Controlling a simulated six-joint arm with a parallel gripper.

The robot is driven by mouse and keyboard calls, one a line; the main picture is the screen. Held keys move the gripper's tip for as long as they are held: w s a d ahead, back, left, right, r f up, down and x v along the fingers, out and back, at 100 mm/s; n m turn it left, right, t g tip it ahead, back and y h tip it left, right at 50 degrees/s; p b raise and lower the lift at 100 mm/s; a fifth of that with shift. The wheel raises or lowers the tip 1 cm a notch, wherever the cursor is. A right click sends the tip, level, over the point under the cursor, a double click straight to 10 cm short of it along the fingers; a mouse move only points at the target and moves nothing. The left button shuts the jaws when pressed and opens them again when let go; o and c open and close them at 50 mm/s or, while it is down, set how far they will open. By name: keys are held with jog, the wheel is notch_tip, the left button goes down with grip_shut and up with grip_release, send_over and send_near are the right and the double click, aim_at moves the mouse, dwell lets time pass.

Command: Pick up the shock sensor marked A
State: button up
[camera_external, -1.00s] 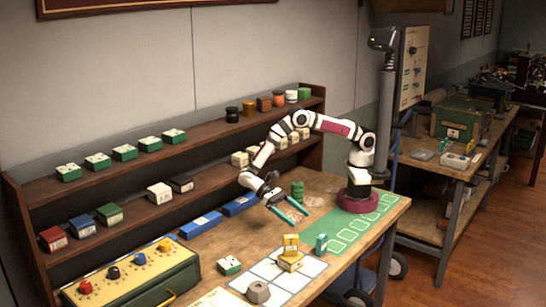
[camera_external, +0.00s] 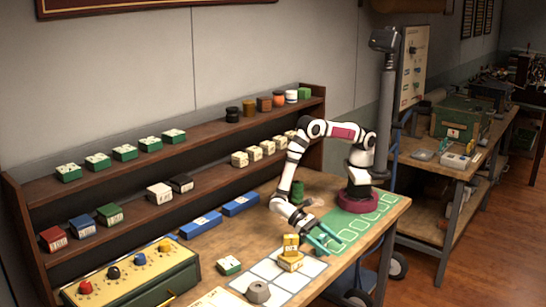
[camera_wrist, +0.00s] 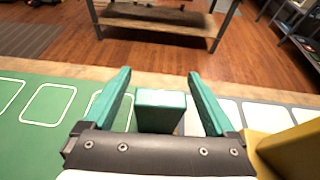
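A teal upright block (camera_wrist: 160,100) stands between my fingers in the wrist view, with gaps on both sides. No letter A is readable on it, so I cannot confirm that it is the shock sensor. My gripper (camera_wrist: 160,92) is open, its two teal fingers reaching past the block on either side. In the external view my gripper (camera_external: 322,242) is low over the bench's front edge, right of the yellow block stack (camera_external: 290,252). There the block is hard to tell from the fingers.
The yellow block (camera_wrist: 290,148) is close at the right of my gripper in the wrist view. A green mat (camera_wrist: 45,135) with white outlines lies at the left. A grey hex piece (camera_external: 258,291) and a green-and-white box (camera_external: 228,265) stand further left on the bench.

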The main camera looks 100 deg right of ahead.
grip_shut()
